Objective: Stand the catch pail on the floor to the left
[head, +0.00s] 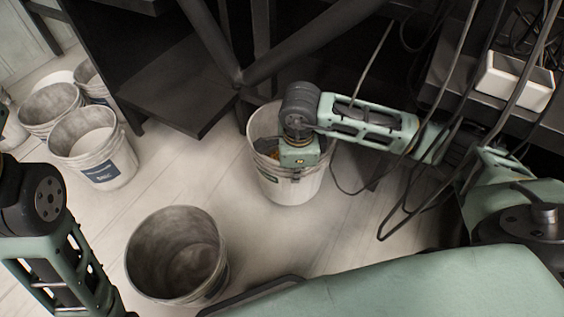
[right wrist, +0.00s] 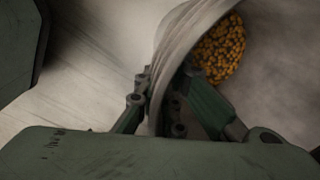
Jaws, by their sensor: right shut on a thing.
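The catch pail (head: 290,190) is a white pail below the dark metal frame, in the middle of the head view. Yellow-orange kernels (right wrist: 222,50) lie inside it. My right gripper (head: 298,165) reaches down at its near rim. In the right wrist view my right gripper (right wrist: 165,105) is shut on the pail's wall (right wrist: 172,50), with one finger outside and one inside. The pail looks upright; I cannot tell whether its base touches the floor. My left arm shows at the left edge of the head view, but its gripper is not visible.
An empty grey pail (head: 177,255) stands on the floor at the front. Several pails, including a white one with a dark label (head: 95,148), stand at the left. A black shelf (head: 175,90) and dark frame legs are behind. Cables hang at the right. Pale floor (head: 165,175) is clear between the pails.

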